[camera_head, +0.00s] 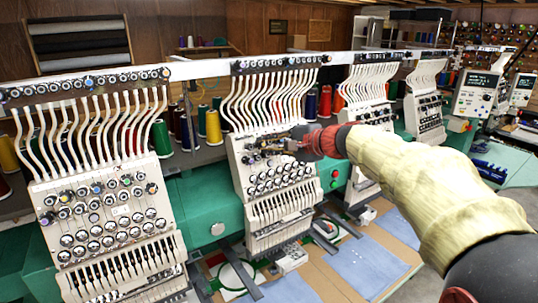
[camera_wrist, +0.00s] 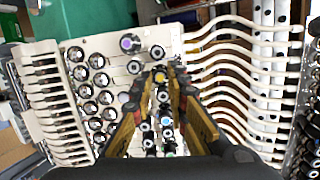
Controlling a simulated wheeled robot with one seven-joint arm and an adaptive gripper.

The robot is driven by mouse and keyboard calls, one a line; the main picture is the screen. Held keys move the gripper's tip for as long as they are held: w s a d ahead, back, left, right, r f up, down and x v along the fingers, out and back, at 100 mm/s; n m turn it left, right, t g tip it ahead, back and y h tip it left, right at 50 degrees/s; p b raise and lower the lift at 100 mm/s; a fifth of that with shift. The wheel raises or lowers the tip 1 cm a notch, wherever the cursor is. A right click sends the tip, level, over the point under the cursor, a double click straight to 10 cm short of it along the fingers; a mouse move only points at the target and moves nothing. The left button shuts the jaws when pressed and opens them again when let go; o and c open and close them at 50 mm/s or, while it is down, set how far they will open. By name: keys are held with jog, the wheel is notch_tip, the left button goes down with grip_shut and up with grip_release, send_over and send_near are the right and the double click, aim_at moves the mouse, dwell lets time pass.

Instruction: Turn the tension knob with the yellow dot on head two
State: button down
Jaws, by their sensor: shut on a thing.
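An embroidery head (camera_head: 281,207) stands second from the left in the head view, a white panel with rows of tension knobs and white thread tubes above. My gripper (camera_head: 262,148) is at the upper knob rows of this head, and its fingers hide some knobs there. In the wrist view the panel (camera_wrist: 112,47) appears turned on its side. The knob with the yellow dot (camera_wrist: 160,77) sits between my fingertips, its dotted face showing. My gripper (camera_wrist: 160,74) is shut on this knob. The knob's sides are hidden by the fingers.
Close neighbours include a purple-dotted knob (camera_wrist: 129,43) and a blue-dotted knob (camera_wrist: 168,149). Curved thread tubes (camera_wrist: 235,65) run beside the knobs. Another head (camera_head: 104,215) stands to the left, with green housing (camera_head: 205,205) between. Thread cones (camera_head: 213,127) stand behind.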

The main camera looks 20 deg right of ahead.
jog(key=n+g+h+b, duration=0.1)
jog(key=n+b, duration=0.3)
jog(key=n, duration=0.1)
jog(key=shift+r+n, duration=0.1)
jog(key=shift+n, duration=0.3)
dwell(0.4)
jog(key=c, duration=1.8)
grip_release()
jog(key=shift+o, duration=0.4)
jog(key=shift+r, duration=0.1)
jog(key=v, duration=1.1)
jog(key=shift+s+d+r, duration=0.2)
jog(key=shift+s, duration=0.1)
